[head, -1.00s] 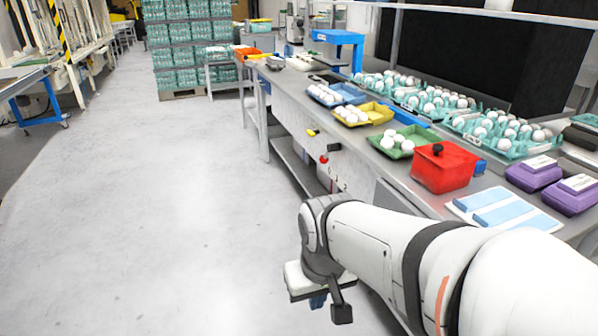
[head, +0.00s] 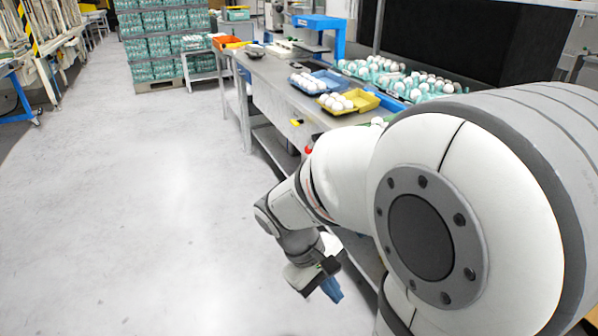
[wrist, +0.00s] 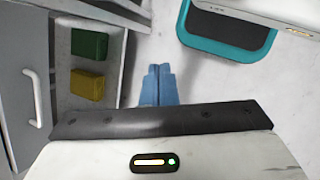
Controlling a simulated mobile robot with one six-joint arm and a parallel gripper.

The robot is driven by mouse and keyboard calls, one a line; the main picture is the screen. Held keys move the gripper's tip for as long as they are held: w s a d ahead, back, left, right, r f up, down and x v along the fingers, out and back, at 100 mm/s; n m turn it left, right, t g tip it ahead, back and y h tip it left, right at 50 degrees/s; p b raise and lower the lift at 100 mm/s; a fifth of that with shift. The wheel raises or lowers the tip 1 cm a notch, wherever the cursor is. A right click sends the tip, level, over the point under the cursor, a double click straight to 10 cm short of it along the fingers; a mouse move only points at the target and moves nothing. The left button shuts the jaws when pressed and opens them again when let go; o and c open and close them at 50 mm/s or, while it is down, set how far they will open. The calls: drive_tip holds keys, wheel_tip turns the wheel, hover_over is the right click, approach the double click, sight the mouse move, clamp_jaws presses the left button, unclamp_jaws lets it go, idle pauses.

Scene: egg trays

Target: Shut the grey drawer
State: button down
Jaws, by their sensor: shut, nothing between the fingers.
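In the wrist view, a grey front panel (wrist: 22,105) with a pale bar handle (wrist: 34,97) is at the left edge. Beside it is an open, light-floored compartment (wrist: 68,112) holding a green block (wrist: 89,46) and a yellow block (wrist: 87,85). I cannot tell for sure whether panel and compartment are one drawer. My gripper's blue fingers (wrist: 158,72) are together and empty, right of the compartment and apart from the blocks. In the head view my gripper (head: 333,290) hangs low beside the bench, pointing down. My arm hides the drawer there.
The bench (head: 262,85) runs away along the right, with a blue tray (head: 312,91) and a yellow tray (head: 367,101) of eggs on it. The floor (head: 150,220) to the left is clear. Stacked teal egg trays (head: 160,45) stand far back.

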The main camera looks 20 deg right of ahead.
drive_tip(key=w+d+f+n+g+h+b, duration=0.1)
drive_tip(key=w+d+f+n+g+h, duration=0.2)
drive_tip(key=w+d+n+h, duration=0.4)
drive_tip(key=w+d+f+n+t+h+b, duration=0.1)
drive_tip(key=w+f+n+t+h, duration=0.4)
drive_tip(key=w+n+t+h, duration=0.35)
drive_tip(key=s+b+x, duration=0.1)
drive_tip(key=x, duration=1.3)
drive_tip(key=shift+g, duration=0.45)
drive_tip(key=shift+w+d+r, duration=0.1)
